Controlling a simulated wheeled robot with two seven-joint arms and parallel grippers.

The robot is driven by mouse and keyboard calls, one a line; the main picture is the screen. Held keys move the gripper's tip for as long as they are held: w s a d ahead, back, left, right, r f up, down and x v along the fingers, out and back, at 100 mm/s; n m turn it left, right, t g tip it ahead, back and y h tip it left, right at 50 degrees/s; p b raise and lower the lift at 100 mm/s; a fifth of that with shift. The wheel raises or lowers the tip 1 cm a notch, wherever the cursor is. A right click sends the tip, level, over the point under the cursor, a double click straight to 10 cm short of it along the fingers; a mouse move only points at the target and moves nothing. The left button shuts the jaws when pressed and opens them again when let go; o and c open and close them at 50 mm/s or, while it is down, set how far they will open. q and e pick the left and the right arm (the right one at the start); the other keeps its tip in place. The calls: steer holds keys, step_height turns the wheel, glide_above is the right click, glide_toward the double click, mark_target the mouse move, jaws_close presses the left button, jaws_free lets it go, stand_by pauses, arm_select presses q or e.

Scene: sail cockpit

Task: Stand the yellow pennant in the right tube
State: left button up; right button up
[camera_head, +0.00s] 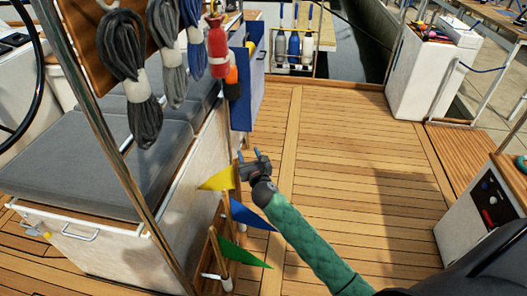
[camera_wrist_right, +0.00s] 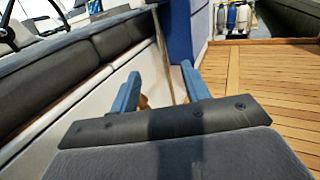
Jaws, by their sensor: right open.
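The yellow pennant (camera_head: 218,180) is upright beside the bench's side wall, its flag pointing left. Its lower end is hard to make out. The blue pennant (camera_head: 250,215) and green pennant (camera_head: 243,255) are nearer, on wooden staffs with flags pointing right. My right gripper (camera_head: 249,158) is open, close by the top of the yellow pennant in the head view. In the right wrist view its two blue fingers (camera_wrist_right: 162,92) are apart. A thin tan strip shows between them; I cannot tell whether it is the staff. I cannot make out which tube is the right one. My left gripper is not in view.
The grey-cushioned bench (camera_head: 90,150) and a metal post (camera_head: 125,150) stand at left. Rope coils (camera_head: 130,75) and a red buoy (camera_head: 217,48) hang above. A blue panel (camera_head: 247,90) stands behind. The wooden deck (camera_head: 340,130) to the right is mostly clear.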

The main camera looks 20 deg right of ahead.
steer(key=s+d+r, duration=0.3)
steer(key=s+d, duration=0.1)
steer(key=shift+s+r, duration=0.15)
steer(key=shift+r, duration=0.05)
stand_by(1.0)
